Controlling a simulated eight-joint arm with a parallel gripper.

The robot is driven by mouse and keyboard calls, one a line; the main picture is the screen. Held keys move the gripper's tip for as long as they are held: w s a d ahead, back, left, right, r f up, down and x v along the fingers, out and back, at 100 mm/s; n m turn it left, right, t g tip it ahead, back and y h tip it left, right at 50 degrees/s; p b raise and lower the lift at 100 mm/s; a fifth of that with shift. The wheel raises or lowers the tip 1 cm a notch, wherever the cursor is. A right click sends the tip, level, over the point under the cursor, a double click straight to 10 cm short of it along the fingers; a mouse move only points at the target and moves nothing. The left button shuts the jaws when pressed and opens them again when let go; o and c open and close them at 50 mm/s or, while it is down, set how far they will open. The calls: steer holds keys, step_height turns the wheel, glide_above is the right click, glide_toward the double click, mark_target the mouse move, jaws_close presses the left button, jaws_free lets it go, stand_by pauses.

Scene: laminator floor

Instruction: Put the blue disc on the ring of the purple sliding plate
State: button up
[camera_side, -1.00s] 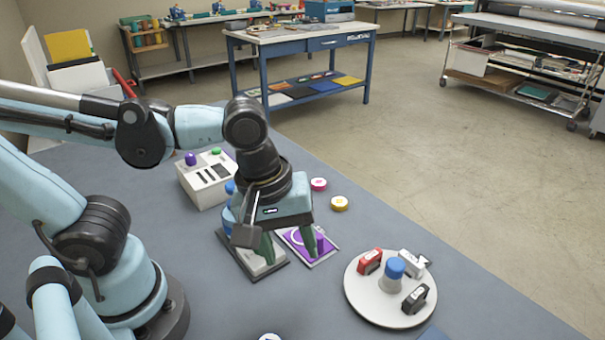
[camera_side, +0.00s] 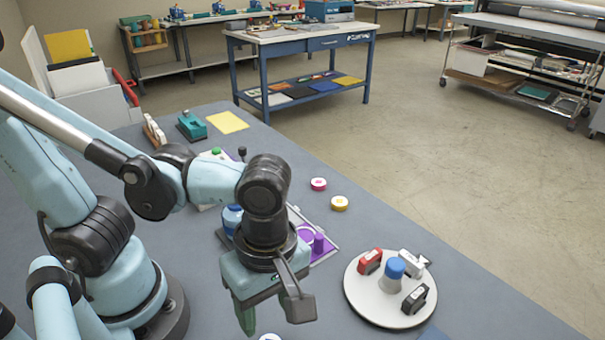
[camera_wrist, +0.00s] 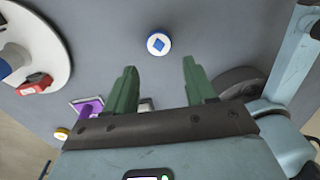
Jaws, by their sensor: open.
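The blue disc, white with a blue diamond on top, lies flat on the table. In the wrist view the blue disc (camera_wrist: 158,44) is beyond my fingertips, about centred between them. In the side view only a white sliver of it (camera_side: 269,337) shows at the bottom edge. My gripper (camera_wrist: 159,66) is open and empty, its green fingers apart. In the side view my gripper (camera_side: 264,312) hangs above the table near that disc. The purple sliding plate (camera_side: 328,251) is behind my gripper, with its ring partly hidden by my wrist and a purple knob (camera_side: 318,243).
A round white turntable (camera_side: 362,309) at the right carries two-coloured and dark punch-like tools around a blue-topped post (camera_side: 394,267). A pink disc (camera_side: 318,184) and a yellow disc (camera_side: 339,203) lie near the table's far edge. A teal device (camera_side: 192,126) and yellow sheet (camera_side: 228,122) lie farther back.

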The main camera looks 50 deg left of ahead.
mark_target(270, 337)
steer(key=shift+s+d+f, duration=0.1)
steer(key=shift+s+f, duration=0.05)
steer(key=shift+f, duration=1.85)
steer(key=shift+s+f, duration=0.1)
steer(key=shift+f, duration=1.9)
steer(key=c, duration=0.9)
steer(key=shift+r, duration=0.2)
